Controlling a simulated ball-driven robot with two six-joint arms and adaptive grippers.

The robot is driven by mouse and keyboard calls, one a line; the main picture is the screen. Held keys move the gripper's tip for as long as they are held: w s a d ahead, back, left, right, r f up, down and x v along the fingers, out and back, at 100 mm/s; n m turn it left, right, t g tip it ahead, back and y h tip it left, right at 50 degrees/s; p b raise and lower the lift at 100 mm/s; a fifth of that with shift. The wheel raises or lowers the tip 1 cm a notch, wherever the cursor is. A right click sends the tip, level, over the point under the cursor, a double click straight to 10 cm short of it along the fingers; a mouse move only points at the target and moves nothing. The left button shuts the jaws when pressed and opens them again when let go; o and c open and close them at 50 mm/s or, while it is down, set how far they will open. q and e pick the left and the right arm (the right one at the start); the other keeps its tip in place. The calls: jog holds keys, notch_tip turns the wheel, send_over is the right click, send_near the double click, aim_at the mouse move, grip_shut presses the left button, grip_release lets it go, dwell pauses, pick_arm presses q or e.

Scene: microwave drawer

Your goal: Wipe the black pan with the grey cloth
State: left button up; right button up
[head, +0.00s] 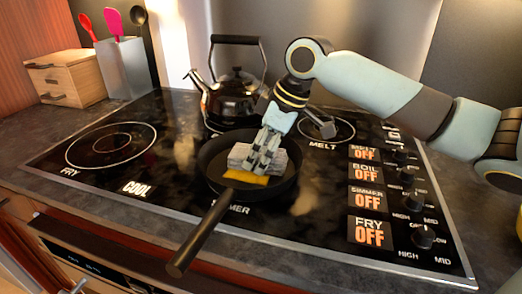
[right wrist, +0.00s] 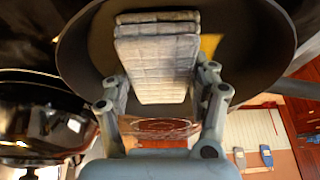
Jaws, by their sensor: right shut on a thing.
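The black pan (head: 283,190) sits on the front middle of the black stovetop, its handle pointing to the front left. The folded grey cloth (head: 238,156) is inside the pan. My right gripper (head: 262,160) reaches down into the pan and is shut on the cloth. In the right wrist view the cloth (right wrist: 155,65) lies between the two fingers, over the floor of the pan (right wrist: 255,60). A yellow patch (head: 245,178) shows on the pan floor beside the cloth, partly covered by it. My left gripper is not in view.
A dark kettle (head: 234,98) stands behind the pan. Knobs and OFF labels (head: 368,200) line the stovetop's right side. A grey utensil holder (head: 123,68) and a small wooden drawer box (head: 66,80) stand at the back left. The left burner (head: 110,146) is clear.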

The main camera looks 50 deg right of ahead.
jog(key=shift+f, duration=0.25)
